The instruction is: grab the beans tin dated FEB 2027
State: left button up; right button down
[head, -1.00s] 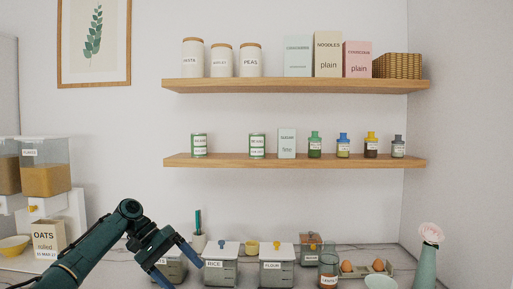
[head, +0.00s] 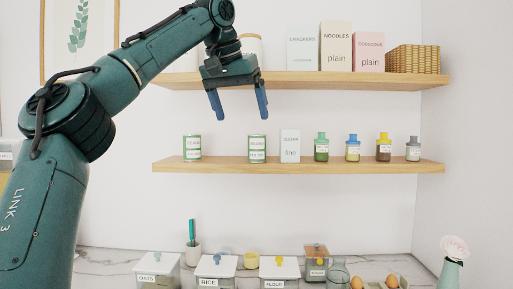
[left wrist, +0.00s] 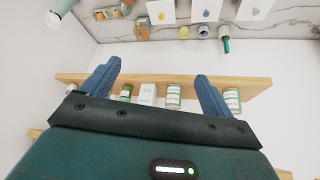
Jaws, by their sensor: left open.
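Two green-and-white tins stand on the lower shelf (head: 300,165): a left tin (head: 192,148) and a right tin (head: 257,149). Their labels are too small to read, so I cannot tell which bears FEB 2027. My left gripper (head: 239,107) is open and empty, fingers pointing down, in front of the wall above the two tins and apart from them. In the left wrist view, which is upside down, the right tin (left wrist: 173,97) shows between the open fingers and the left tin (left wrist: 232,100) beside one finger. My right gripper is not in view.
Right of the tins stand a pale box (head: 290,146) and several small bottles. The upper shelf (head: 320,78) carries boxes and a basket (head: 413,59); my arm hides its left part. Below, the counter holds labelled bins such as rice (head: 215,268). The shelf between the tins is clear.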

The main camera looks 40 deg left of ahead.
aim_at(256, 143)
jog(key=i+j, duration=0.4)
jog(key=j, duration=0.15)
jog(key=i+j, duration=0.4)
jog(key=j, duration=0.2)
